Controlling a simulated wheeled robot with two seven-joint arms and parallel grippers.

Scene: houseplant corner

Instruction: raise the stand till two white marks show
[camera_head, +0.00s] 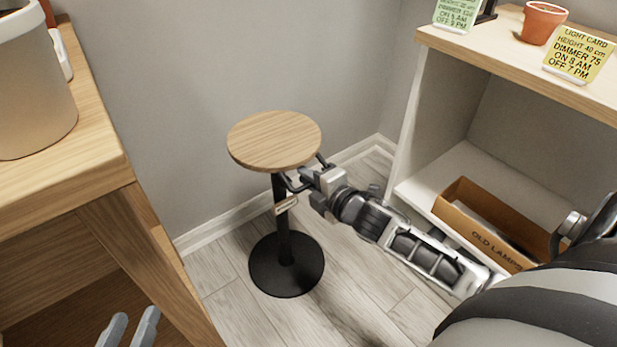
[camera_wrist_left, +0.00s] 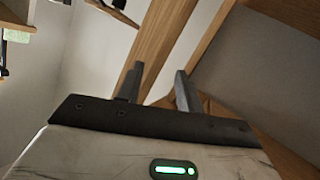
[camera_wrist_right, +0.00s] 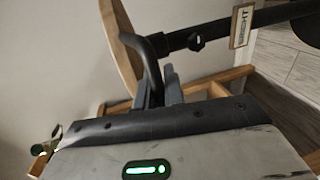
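The stand has a round wooden top (camera_head: 274,138), a black post (camera_head: 282,228) and a round black base (camera_head: 287,270) on the floor. The post looks plain black where it shows, with a small height tag (camera_wrist_right: 241,27) and a dark knob (camera_wrist_right: 196,42) on it. My right gripper (camera_head: 318,176) is beside the stand just below the top's right edge. In the right wrist view its fingers (camera_wrist_right: 160,92) are closed around a bent black handle (camera_wrist_right: 151,52) under the top. My left gripper (camera_head: 130,328) is open and empty at the lower left.
A wooden table (camera_head: 112,165) with a large pot (camera_head: 38,90) stands at the left. At the right is a shelf (camera_head: 447,45) with note cards, a terracotta pot (camera_head: 543,22) and an old-lamps box (camera_head: 465,222). Walls are close behind the stand. Floor is clear in front of it.

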